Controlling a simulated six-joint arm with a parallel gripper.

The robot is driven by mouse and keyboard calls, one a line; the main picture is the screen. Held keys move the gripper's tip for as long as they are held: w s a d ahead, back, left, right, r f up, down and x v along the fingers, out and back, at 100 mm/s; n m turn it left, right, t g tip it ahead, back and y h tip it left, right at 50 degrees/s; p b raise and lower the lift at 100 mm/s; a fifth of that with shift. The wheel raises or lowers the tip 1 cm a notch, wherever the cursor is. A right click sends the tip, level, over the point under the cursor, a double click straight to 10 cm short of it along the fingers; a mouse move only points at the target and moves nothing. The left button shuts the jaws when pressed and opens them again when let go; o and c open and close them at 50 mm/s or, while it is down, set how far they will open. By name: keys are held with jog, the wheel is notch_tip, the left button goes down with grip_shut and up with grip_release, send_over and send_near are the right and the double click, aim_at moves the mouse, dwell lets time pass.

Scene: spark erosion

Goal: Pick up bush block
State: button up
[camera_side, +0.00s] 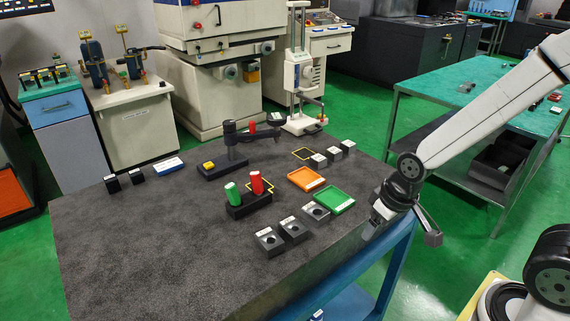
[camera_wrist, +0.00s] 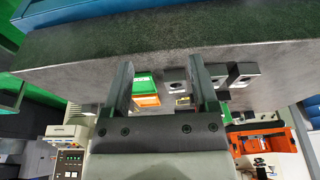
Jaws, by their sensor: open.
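Dark grey blocks with a round hole in the top, which look like the bush blocks, stand in a slanting row near the table's front right edge: one at the near end (camera_side: 268,240), one in the middle (camera_side: 292,229), one at the far end (camera_side: 316,214). Blocks of this row also show in the wrist view, one between my fingers (camera_wrist: 173,79) and others at or beyond the right finger (camera_wrist: 243,72). My gripper (camera_side: 369,234) is open and empty, at the table's right edge, apart from the blocks. Its two fingers (camera_wrist: 160,63) show in the wrist view.
A green tray (camera_side: 335,201) and an orange tray (camera_side: 306,179) lie behind the blocks. A black holder (camera_side: 249,207) with a green and a red piece stands to their left. Small white-topped blocks (camera_side: 333,155) stand farther back. The table's left front (camera_side: 140,260) is clear.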

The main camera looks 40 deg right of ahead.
aim_at(293, 226)
jog(key=w+a+f+t, duration=0.1)
jog(key=w+a+t, duration=0.1)
jog(key=w+a+f+t, duration=0.1)
jog(key=w+a+t, duration=0.1)
jog(key=w, duration=0.1)
jog(key=w+a+f+t, duration=0.1)
jog(key=w+a, duration=0.1)
jog(key=a, duration=0.1)
jog(key=shift+w+f+t+y, duration=0.1)
jog(key=shift+w+t+y, duration=0.2)
jog(key=shift+w+t, duration=0.1)
jog(key=shift+w+a+f+t, duration=0.15)
jog(key=shift+w+a+t, duration=0.5)
jog(key=shift+t, duration=0.45)
jog(key=shift+w+a+t, duration=0.2)
jog(key=shift+a+t, duration=0.25)
jog(key=shift+t, duration=0.25)
jog(key=shift+w, duration=0.15)
jog(key=shift+x, duration=1.1)
jog(key=shift+w, duration=0.2)
jog(key=shift+x, duration=2.45)
jog(key=shift+d, duration=0.15)
grip_shut()
